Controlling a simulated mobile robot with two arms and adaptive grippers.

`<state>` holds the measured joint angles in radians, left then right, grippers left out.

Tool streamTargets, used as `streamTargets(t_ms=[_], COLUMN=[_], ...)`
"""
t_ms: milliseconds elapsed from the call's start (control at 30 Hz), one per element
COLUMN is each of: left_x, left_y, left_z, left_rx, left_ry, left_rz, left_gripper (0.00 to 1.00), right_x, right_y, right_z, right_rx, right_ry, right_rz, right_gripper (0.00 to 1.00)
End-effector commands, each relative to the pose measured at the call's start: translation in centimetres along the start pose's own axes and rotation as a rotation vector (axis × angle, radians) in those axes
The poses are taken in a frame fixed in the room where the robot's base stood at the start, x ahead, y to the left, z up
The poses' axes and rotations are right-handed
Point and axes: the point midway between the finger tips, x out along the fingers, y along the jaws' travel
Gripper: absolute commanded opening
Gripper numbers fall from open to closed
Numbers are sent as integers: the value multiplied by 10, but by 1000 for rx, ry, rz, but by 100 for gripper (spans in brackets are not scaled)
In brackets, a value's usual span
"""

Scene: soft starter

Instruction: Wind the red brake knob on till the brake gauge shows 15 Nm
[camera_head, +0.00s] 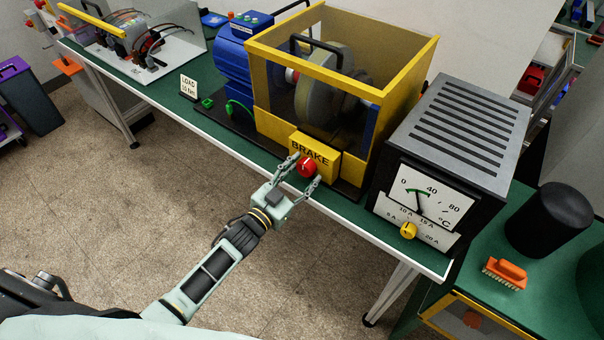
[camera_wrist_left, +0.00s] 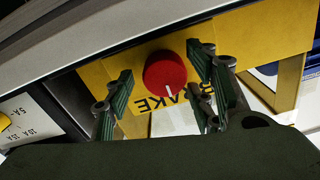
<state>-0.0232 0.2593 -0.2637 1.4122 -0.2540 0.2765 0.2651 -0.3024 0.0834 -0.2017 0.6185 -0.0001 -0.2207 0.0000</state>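The red brake knob (camera_head: 307,168) sits on the front of a yellow box labelled BRAKE (camera_head: 316,156), below the yellow-framed cage. My left gripper (camera_head: 303,173) reaches it from the front, with its fingers spread on either side. In the left wrist view the round knob (camera_wrist_left: 165,72) lies between the two open fingers (camera_wrist_left: 162,85); its white mark points down in the picture. A gap shows beside the left finger; the right one is close, and contact cannot be told. I see no gauge marked in Nm. My right gripper is not in view.
A grey vented box (camera_head: 460,130) with a °C dial (camera_head: 425,200) and a yellow knob (camera_head: 408,231) stands right of the cage. A LOAD card (camera_head: 189,88) stands to the left. An orange brush (camera_head: 506,273) lies on the right-hand green surface.

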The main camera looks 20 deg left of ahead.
Motion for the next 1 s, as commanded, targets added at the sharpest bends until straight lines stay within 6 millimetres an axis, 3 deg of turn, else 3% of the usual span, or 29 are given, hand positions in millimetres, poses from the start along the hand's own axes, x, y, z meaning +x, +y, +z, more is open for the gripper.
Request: streamTargets(t_ms=[467,767,1000], left_x=[-1,-1,-1], left_y=[1,2,2], left_z=[1,3,5], left_rx=[-1,38,175], left_ry=[-2,-4,-4], left_rz=[1,2,3], left_gripper=[9,9,9], right_x=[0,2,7], right_y=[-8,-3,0], right_z=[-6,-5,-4], right_rx=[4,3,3], right_ry=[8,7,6], right_rz=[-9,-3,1], right_gripper=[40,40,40])
